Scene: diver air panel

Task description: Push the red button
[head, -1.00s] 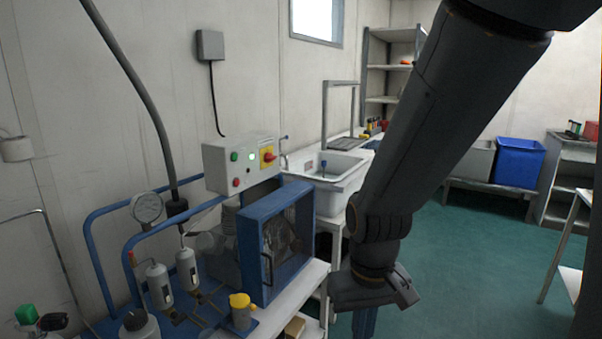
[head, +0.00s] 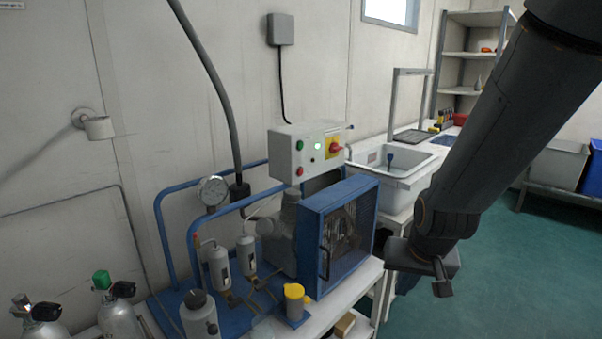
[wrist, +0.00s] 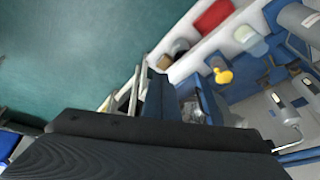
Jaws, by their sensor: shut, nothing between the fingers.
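The red button (head: 300,171) is a small round button low on the left part of the front of a light grey control box (head: 312,158). A green button (head: 300,145) sits above it. A lit green lamp (head: 318,146) and a red rotary switch on a yellow plate (head: 334,147) are to the right. My gripper (head: 441,284) hangs at the end of my arm, to the right of and lower in the picture than the box, clear of the button. It is shut and empty. In the wrist view the button is not visible; a dark part of mine fills the bottom.
A blue-framed compressor (head: 340,235) stands below the box, with a gauge (head: 212,190), filter cylinders and a yellow-topped cup (head: 295,300). A white sink (head: 400,170) is behind my arm. Green floor (head: 510,270) is open at the right.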

